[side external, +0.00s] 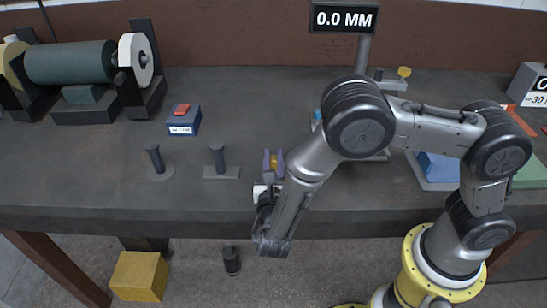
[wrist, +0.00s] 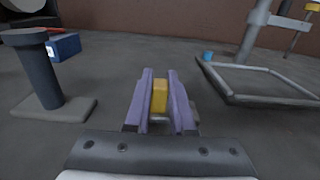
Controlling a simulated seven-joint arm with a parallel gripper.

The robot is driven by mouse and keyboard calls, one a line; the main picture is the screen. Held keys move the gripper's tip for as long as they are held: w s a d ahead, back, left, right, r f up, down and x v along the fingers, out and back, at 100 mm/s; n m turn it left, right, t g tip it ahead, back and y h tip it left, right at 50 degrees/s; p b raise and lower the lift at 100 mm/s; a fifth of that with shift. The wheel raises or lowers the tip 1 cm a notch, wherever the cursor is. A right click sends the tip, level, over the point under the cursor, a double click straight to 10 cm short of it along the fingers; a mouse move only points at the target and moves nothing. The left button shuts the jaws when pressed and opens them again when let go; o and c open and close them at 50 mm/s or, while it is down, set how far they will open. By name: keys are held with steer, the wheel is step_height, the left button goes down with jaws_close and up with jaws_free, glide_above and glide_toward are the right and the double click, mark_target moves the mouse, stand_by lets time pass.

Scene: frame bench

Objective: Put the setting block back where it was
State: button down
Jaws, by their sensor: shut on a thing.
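The setting block (wrist: 159,98) looks like a small yellow block. My gripper (wrist: 158,90) has two purple fingers, shut on the block from both sides. In the side external view my gripper (side external: 273,160) is over the front part of the bench, right of the two dark posts. The block's lower end is partly hidden, and I cannot tell whether it touches the bench. A grey rectangular frame (wrist: 262,99) lies ahead to the right in the wrist view, apart from the block. A display on a stand (side external: 343,18) reads 0.0 MM.
A dark post on a flat base (wrist: 40,75) stands close on the left; a second post (side external: 154,160) is further left. A blue box (side external: 184,121) and a grinder-like machine (side external: 80,62) stand behind. A small blue cup (wrist: 207,56) sits near the frame. The bench straight ahead is clear.

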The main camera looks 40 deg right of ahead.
steer(key=shift+f, duration=0.15)
steer(key=c, duration=0.8)
jaws_free()
steer(key=shift+o, duration=0.2)
